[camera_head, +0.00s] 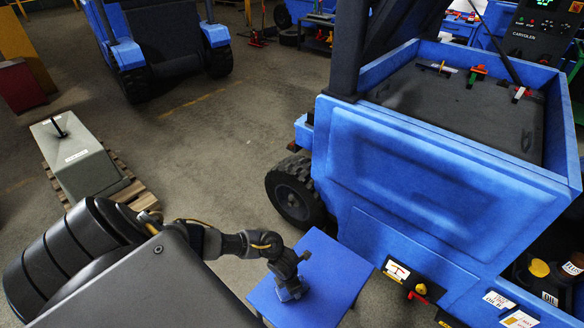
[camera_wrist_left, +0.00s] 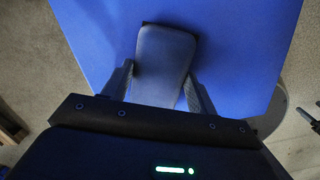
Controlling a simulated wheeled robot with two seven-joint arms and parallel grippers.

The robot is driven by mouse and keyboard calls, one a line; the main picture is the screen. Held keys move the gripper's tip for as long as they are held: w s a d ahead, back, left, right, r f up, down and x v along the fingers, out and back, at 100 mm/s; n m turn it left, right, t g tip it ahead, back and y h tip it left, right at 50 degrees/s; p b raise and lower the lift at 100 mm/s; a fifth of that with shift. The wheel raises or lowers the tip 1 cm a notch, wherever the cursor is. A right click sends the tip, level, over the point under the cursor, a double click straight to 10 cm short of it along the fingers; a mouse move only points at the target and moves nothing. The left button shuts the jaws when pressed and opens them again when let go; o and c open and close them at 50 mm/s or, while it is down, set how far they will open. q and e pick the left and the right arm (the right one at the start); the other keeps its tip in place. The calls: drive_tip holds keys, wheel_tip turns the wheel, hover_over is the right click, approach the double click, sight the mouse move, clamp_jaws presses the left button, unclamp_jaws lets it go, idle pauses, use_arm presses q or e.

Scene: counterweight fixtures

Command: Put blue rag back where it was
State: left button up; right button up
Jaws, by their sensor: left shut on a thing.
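A slate-blue folded rag (camera_wrist_left: 165,62), long with rounded corners, lies between the fingers of my left gripper (camera_wrist_left: 160,92) in the wrist view. The gripper is shut on its near part. Beneath the rag is a bright blue table top (camera_wrist_left: 240,50); I cannot tell whether the rag touches it. In the head view my left gripper (camera_head: 290,290) points down over the left part of the same blue table (camera_head: 335,265). There the rag is mostly hidden by the gripper. My right gripper is not in view.
A large blue machine (camera_head: 420,190) with a black wheel (camera_head: 295,195) stands right behind the table. Red and yellow knobs (camera_head: 420,289) sit on its lower side. A grey block (camera_head: 75,165) rests on a pallet at left. The floor between is clear.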

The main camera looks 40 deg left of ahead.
use_arm(q)
drive_tip(key=o, duration=0.9)
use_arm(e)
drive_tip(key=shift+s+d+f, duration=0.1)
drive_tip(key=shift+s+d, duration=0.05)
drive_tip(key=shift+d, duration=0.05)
use_arm(q)
drive_tip(key=shift+o, duration=0.2)
drive_tip(key=shift+r, duration=0.15)
wheel_tip(320, 180, up, 12)
drive_tip(key=s+p, duration=0.1)
drive_tip(key=p, duration=0.2)
drive_tip(key=shift+s+a+f, duration=0.2)
drive_tip(key=shift+s+a, duration=0.1)
drive_tip(key=shift+a, duration=0.05)
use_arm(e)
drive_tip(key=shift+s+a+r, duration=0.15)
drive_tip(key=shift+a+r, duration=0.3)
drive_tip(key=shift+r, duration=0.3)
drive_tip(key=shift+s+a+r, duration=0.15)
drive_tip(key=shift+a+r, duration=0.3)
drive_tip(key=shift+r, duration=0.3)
